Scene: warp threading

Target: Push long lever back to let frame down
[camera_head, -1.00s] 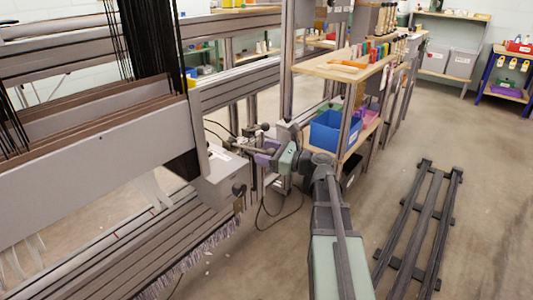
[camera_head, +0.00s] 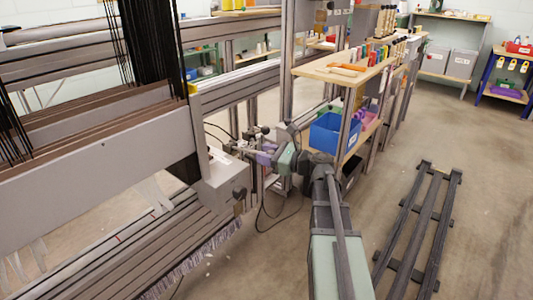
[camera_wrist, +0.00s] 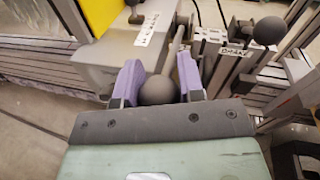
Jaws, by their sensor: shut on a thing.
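My gripper (camera_wrist: 160,85) has its two purple fingers closed around a dark grey ball knob (camera_wrist: 157,90). A thin lever rod (camera_wrist: 178,40) runs up from near the knob toward the loom. The head view shows my gripper (camera_head: 264,153) at the loom's right end, beside the grey housing (camera_head: 226,183); the knob is too small to make out there. The grey loom frame (camera_head: 110,160) spans the left of the head view, with brown slats and black threads behind it.
A second ball knob (camera_wrist: 268,30) stands to the right in the wrist view. A shelf with a blue bin (camera_head: 330,131) stands close beyond my arm. A dark rack (camera_head: 425,225) lies on the floor at right, with clear floor around it.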

